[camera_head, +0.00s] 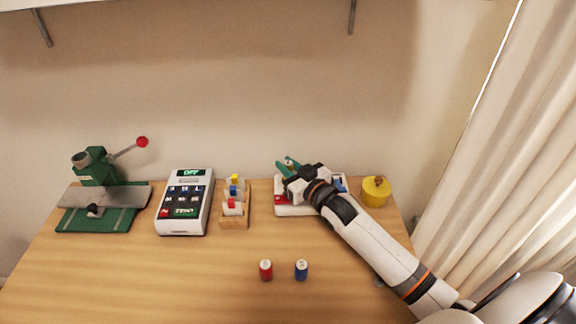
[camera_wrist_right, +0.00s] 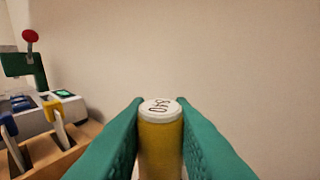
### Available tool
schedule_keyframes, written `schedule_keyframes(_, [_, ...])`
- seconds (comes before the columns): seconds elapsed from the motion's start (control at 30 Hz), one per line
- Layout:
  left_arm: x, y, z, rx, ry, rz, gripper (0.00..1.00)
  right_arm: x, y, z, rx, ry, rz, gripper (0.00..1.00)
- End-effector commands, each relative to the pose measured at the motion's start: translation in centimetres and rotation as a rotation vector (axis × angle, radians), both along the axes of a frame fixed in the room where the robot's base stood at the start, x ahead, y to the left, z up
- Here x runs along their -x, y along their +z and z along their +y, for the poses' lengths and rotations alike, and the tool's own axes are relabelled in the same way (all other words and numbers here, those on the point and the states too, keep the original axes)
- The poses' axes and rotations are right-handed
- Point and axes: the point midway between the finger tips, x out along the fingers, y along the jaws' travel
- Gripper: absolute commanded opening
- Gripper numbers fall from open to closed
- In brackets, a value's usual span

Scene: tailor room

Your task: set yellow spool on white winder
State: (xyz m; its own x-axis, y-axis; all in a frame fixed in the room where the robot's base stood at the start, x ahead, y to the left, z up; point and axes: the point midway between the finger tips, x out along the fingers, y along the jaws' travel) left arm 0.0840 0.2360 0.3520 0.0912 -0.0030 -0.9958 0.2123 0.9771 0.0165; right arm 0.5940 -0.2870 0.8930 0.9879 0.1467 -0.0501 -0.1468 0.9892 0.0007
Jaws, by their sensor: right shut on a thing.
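The yellow spool (camera_wrist_right: 160,140) has a white top with dark markings. It stands upright between the green fingers of my right gripper (camera_head: 286,165), which is shut on it. In the head view the gripper is over the white winder (camera_head: 294,210), at the back right of the table. My arm and hand cover much of the winder, and a red part shows at its left. I cannot tell whether the spool touches the winder. My left gripper is in neither view.
A red spool (camera_head: 265,270) and a blue spool (camera_head: 301,270) stand at the front middle. A wooden rack (camera_head: 236,220), a white keypad device (camera_head: 184,202) and a green press (camera_head: 97,180) are to the left. A yellow round container (camera_head: 376,191) stands right of the winder.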

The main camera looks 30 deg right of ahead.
Motion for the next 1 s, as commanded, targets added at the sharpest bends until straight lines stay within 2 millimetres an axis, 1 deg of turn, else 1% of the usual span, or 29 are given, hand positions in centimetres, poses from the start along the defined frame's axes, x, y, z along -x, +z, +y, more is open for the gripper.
schedule_keyframes(0.3, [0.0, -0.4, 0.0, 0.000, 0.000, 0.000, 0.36, 0.0, -0.8, 0.0, 0.000, 0.000, 0.000, 0.00])
schedule_keyframes(0.33, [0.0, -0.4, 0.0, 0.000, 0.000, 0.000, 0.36, 0.0, -0.7, 0.0, 0.000, 0.000, 0.000, 0.26])
schedule_keyframes(0.37, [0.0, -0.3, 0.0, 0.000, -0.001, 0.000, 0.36, 0.0, -0.6, 0.0, 0.000, 0.000, 0.000, 0.30])
schedule_keyframes(0.67, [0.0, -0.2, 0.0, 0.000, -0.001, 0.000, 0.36, 0.1, -0.6, 0.0, 0.000, 0.000, 0.001, 0.30])
schedule_keyframes(1.0, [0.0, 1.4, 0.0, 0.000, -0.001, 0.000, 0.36, 2.7, -0.3, -0.4, 0.000, 0.000, 0.002, 0.30])
